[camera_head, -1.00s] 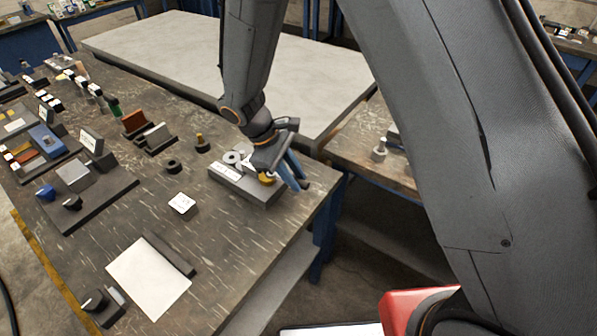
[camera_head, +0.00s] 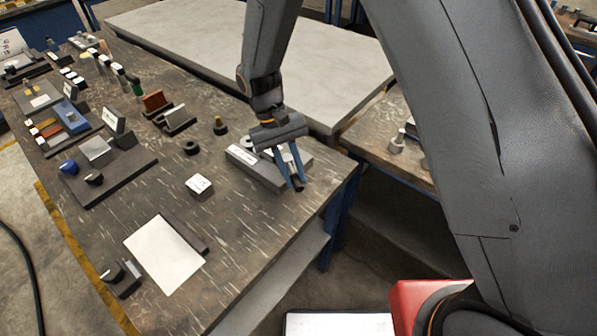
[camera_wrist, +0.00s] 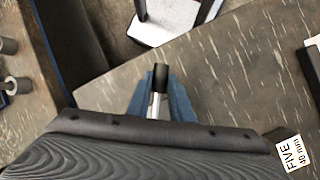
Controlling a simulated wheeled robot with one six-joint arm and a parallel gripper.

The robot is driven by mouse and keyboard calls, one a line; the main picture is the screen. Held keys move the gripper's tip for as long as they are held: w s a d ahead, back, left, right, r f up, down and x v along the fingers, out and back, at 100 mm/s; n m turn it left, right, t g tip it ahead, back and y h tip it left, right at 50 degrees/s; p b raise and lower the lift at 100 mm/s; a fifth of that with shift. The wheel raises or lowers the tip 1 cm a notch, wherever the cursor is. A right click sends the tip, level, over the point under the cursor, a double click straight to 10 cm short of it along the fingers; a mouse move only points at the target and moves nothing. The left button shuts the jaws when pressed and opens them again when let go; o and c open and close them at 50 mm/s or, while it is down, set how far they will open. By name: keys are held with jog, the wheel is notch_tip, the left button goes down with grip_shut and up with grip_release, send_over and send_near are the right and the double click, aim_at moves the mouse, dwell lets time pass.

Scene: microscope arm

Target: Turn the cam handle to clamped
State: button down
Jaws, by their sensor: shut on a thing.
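The clamp fixture is a grey base block (camera_head: 256,173) with a white label, near the right corner of the workbench. My gripper (camera_head: 297,180) is over the block's right end, its blue fingers pointing down. In the wrist view the fingers (camera_wrist: 160,95) are closed around the cam handle (camera_wrist: 160,78), a pale metal lever with a black tip. The handle's black tip (camera_head: 299,186) also shows just below the fingers in the head view. My gripper hides the cam's pivot and most of the fixture top, so I cannot read the clamp state.
A small white-topped block (camera_head: 199,185) stands left of the fixture. A black ring (camera_head: 191,147) and a dark post with a brass top (camera_head: 220,127) stand behind it. A white sheet (camera_head: 163,254) lies in front. The bench edge is close on the right.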

jog(key=shift+s+a, duration=0.15)
dwell(0.4)
jog(key=c, duration=1.6)
grip_release()
jog(key=shift+w+a+r, duration=0.2)
jog(key=shift+w+r, duration=0.05)
jog(key=shift+r, duration=0.2)
jog(key=b+v, duration=0.2)
jog(key=v, duration=0.4)
jog(key=shift+w+r, duration=0.1)
jog(key=shift+r, duration=0.25)
